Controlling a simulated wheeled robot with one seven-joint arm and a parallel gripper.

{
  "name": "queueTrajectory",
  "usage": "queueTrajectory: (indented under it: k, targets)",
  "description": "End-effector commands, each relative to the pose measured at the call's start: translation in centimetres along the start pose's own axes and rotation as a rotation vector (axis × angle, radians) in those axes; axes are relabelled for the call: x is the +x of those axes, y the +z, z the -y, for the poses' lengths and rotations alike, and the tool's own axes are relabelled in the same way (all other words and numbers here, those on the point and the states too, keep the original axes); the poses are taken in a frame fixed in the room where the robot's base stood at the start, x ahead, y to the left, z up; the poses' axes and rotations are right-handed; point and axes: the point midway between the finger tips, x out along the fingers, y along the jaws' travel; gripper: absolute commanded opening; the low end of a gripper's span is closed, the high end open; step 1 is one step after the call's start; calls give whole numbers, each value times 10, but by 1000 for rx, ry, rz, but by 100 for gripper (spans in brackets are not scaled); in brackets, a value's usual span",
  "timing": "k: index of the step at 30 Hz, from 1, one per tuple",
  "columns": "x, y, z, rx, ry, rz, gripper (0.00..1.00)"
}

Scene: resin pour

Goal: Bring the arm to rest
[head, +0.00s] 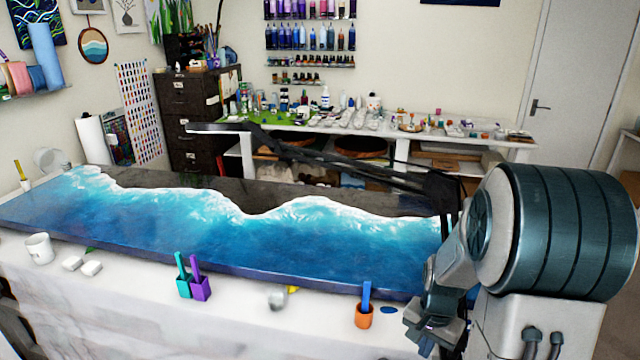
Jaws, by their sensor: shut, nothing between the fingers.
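My arm shows at the right of the head view, bent down in front of the table's near edge. My gripper (432,338) is at its lower end, pointing down, and appears shut with nothing in it. It is low and to the right of the orange cup (364,317) with a blue stick, apart from it. The tips are dark and small, and part of the wrist hides behind other links of mine.
A long blue resin slab (180,222) with white wave edges lies across the white table (130,305). A cluttered bench (400,130) is behind.

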Motion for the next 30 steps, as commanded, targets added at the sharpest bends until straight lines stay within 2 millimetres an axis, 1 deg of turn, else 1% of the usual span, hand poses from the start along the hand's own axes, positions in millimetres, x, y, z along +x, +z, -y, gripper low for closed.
queueTrajectory:
  k: [5,9,15,18,21,24,27,30]
  targets:
    - [-43,23,10,-129,-31,-53,0]
    - [-80,51,15,-266,-55,-102,0]
    - [-124,94,14,-462,-86,-176,0]
    - [-141,116,10,-557,-99,-214,0]
    - [-154,136,5,-641,-108,-247,0]
    - [-162,150,0,-705,-115,-272,0]
    - [-167,160,-4,-746,-118,-288,0]
    - [-168,164,-6,-766,-119,-295,0]
